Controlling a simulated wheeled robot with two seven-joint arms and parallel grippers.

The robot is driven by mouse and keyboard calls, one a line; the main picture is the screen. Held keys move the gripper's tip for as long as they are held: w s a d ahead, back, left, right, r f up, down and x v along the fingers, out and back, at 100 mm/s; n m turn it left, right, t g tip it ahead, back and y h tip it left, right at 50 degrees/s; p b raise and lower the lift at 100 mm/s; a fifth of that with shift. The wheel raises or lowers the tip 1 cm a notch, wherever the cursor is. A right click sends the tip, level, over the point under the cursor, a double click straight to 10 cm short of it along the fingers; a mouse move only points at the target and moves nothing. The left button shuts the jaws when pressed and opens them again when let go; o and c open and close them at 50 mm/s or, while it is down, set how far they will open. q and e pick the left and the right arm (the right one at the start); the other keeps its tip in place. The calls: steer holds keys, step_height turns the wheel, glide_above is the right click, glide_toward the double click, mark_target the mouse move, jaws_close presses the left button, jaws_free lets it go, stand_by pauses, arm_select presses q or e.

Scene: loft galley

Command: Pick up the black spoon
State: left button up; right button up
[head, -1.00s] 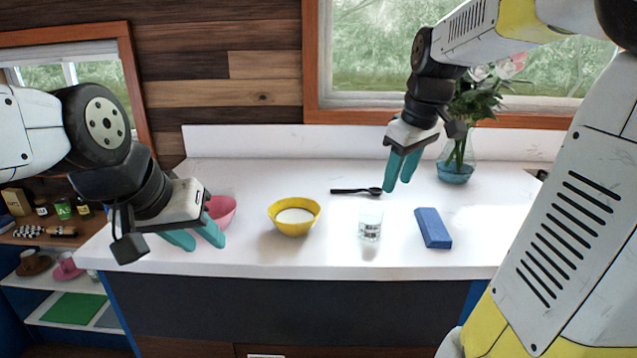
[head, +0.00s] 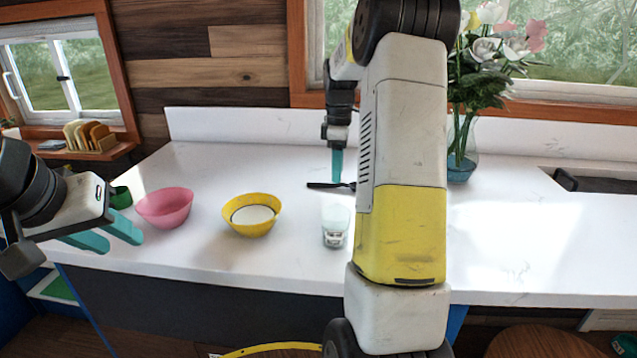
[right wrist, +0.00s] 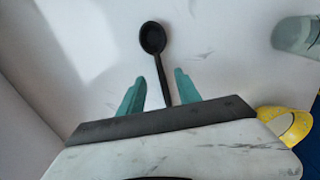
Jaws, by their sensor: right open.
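The black spoon (head: 318,185) lies on the white counter, its handle pointing left in the head view. My right gripper (head: 337,180) is at the spoon and points down; my arm hides the bowl end. In the right wrist view the spoon (right wrist: 153,40) has its handle running between the two teal fingers of my right gripper (right wrist: 160,78), with a gap on either side. The right gripper is open and holds nothing. My left gripper (head: 105,237) is open and empty near the counter's left front edge.
A clear glass (head: 336,226) stands in front of the spoon; it also shows in the right wrist view (right wrist: 297,35). A yellow bowl (head: 262,228) and a pink bowl (head: 163,209) stand to the left. A flower vase (head: 460,155) stands right.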

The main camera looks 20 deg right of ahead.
mark_target(336, 186)
step_height(336, 186, down, 3)
steer(key=shift+a+f, duration=0.15)
steer(key=shift+c, duration=0.4)
jaws_close()
